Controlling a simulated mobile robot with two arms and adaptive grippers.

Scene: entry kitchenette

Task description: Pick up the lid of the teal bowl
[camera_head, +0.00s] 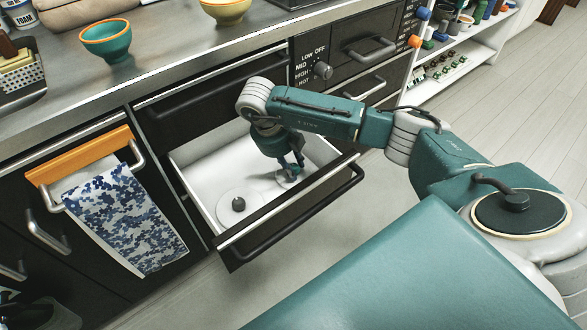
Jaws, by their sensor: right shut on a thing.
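The teal bowl (106,42) stands on the counter at the upper left, with an orange inside and no lid on it. Two pale, round lids lie in the open white drawer. One lid (226,209) with a dark knob is toward the drawer's front left. The other lid (284,181) is at the right, under my right gripper (291,170). My right gripper points down into the drawer and is shut on this lid, its fingers hiding the knob. I cannot tell which lid fits the teal bowl. My left gripper is not in view.
The drawer (203,206) is pulled out, its dark front and handle facing the floor area. A yellow bowl (225,10) is on the counter. A patterned towel (125,222) hangs left of the drawer. A stove panel with a knob (322,70) is behind my arm.

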